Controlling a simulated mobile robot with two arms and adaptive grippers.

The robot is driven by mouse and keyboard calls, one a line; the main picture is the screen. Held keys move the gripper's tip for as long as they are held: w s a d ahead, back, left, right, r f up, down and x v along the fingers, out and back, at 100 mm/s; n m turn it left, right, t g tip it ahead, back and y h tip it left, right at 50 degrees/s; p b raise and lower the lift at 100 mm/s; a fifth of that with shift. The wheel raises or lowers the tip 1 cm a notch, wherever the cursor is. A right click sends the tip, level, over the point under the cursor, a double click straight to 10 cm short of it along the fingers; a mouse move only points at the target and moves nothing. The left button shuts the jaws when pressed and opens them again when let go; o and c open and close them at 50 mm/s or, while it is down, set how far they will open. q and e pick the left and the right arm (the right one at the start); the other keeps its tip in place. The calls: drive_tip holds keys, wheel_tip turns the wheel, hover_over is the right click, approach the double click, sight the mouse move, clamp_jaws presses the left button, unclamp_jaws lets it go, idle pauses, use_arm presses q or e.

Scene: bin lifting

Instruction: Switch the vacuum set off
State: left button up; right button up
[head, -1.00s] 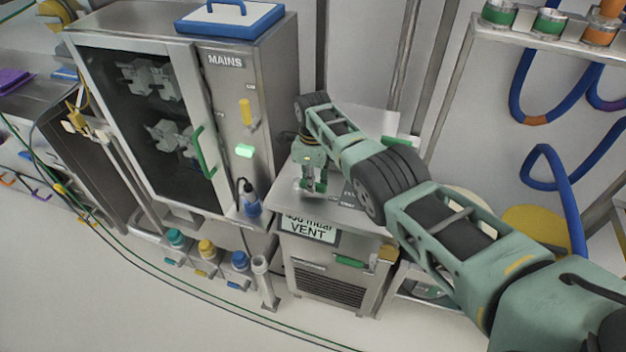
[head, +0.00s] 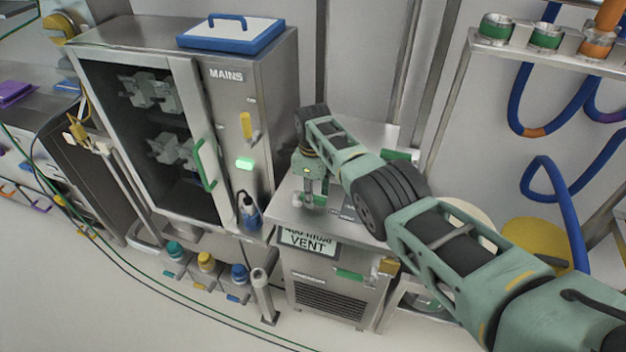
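The vacuum set is a grey steel unit (head: 322,291) right of the tall cabinet. Its tilted front display (head: 309,243) reads "VENT" under a line with "mbar" that is hard to read. A green handle or bar (head: 349,275) and a vent grille are on its front. My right gripper (head: 315,197) points down over the unit's top, near the front edge. Its fingers look apart, with a small grey part between or behind them; contact cannot be told. A dark label panel lies just right of it. My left gripper is not in view.
The tall cabinet (head: 226,150) marked "MAINS" has a yellow switch lever (head: 245,125) and a lit green lamp (head: 244,164). A hose rack stands right; cables cross the floor.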

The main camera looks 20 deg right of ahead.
wheel_tip(320, 180, up, 12)
drive_tip(key=shift+f, duration=0.2)
idle(0.6)
